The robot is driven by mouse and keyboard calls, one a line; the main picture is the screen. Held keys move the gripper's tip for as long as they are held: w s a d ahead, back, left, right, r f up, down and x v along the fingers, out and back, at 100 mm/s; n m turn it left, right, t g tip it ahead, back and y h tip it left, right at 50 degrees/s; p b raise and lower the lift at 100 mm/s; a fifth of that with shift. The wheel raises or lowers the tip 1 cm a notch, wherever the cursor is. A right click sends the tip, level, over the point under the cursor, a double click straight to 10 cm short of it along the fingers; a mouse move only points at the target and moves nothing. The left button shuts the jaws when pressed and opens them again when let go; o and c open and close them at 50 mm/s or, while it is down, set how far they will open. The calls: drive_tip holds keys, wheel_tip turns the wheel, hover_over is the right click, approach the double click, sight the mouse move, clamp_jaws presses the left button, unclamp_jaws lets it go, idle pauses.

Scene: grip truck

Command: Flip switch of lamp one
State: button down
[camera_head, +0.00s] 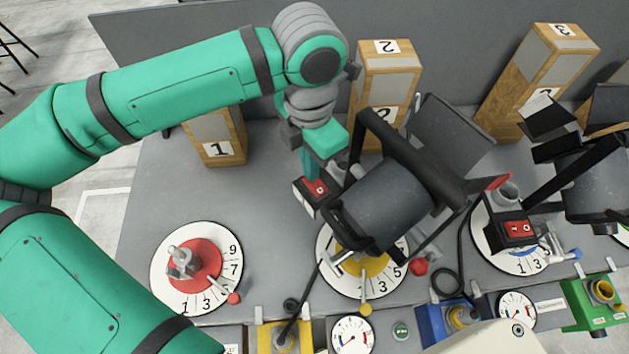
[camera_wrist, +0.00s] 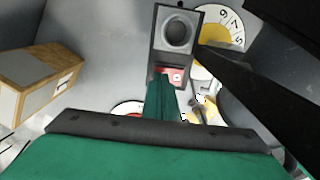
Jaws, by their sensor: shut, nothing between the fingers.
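A black switch box with a red rocker switch (camera_head: 317,187) sits beside a black lamp (camera_head: 385,205) in the middle of the bench. I cannot read a number on this lamp. My gripper (camera_head: 312,168) is shut and empty, with its green fingers pointing down at the red switch. In the wrist view the fingertips (camera_wrist: 160,82) are right beside the red switch (camera_wrist: 177,75) and hide part of it. I cannot tell whether they touch it. A second red switch (camera_head: 517,230) belongs to another black lamp (camera_head: 585,180) at the right.
Wooden blocks marked 1 (camera_head: 216,140), 2 (camera_head: 387,80) and 3 (camera_head: 545,75) stand at the back. A red dial (camera_head: 205,262) and a yellow dial (camera_head: 375,265) lie at the front. Cables and small gauges line the front edge. The lamp's arm (camera_head: 400,150) is close to my gripper.

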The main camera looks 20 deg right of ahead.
drive_tip(key=shift+f, duration=0.5)
idle(0.3)
wheel_tip(320, 180, up, 7)
idle(1.0)
drive_tip(key=shift+f, duration=0.1)
drive_tip(key=shift+f, duration=3.4)
